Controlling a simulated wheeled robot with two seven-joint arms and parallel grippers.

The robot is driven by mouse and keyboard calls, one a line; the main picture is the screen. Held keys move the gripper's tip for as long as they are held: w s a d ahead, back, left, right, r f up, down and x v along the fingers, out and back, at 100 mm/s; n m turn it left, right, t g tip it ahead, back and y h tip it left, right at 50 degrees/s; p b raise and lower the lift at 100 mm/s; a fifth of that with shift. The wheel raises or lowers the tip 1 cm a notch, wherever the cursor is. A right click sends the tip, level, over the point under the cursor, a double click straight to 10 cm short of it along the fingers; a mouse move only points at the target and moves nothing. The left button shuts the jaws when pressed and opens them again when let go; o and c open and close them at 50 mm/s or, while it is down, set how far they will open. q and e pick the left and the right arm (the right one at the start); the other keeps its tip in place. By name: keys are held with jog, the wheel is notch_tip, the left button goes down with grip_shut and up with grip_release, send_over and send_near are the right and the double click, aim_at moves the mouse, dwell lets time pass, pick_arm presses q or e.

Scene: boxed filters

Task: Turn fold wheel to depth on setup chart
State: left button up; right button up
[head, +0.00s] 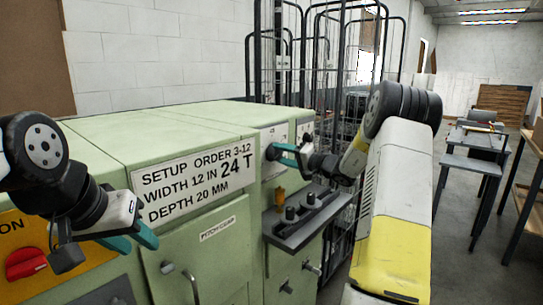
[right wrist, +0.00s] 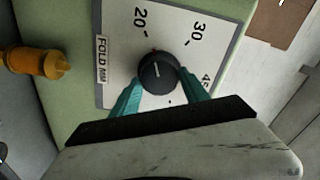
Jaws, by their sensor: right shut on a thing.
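The setup chart (head: 197,181) on the green machine's front reads setup order 3-12, width 12 in, 24 T, depth 20 mm. The fold wheel is a black knob (right wrist: 157,73) on a white dial plate (right wrist: 119,62) labelled fold mm. Its white line points up in the right wrist view, toward the 20 side of the scale; the exact reading is hard to tell. My right gripper (right wrist: 157,92) is shut on the wheel, a teal finger on each side. It also shows at the machine in the head view (head: 288,155). My left gripper (head: 134,240) is open and empty before the chart panel.
A red switch (head: 26,263) on a yellow panel is at the lower left. A dark shelf with small knobs (head: 302,213) juts out below my right gripper. An orange fitting (right wrist: 38,63) is beside the dial. Wire cages (head: 318,50) stand behind; tables (head: 472,162) are at right.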

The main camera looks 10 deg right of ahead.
jog(key=shift+f+n, duration=0.15)
jog(key=shift+n, duration=0.45)
jog(key=o, duration=1.4)
jog(key=shift+c, duration=0.2)
jog(key=v, duration=0.8)
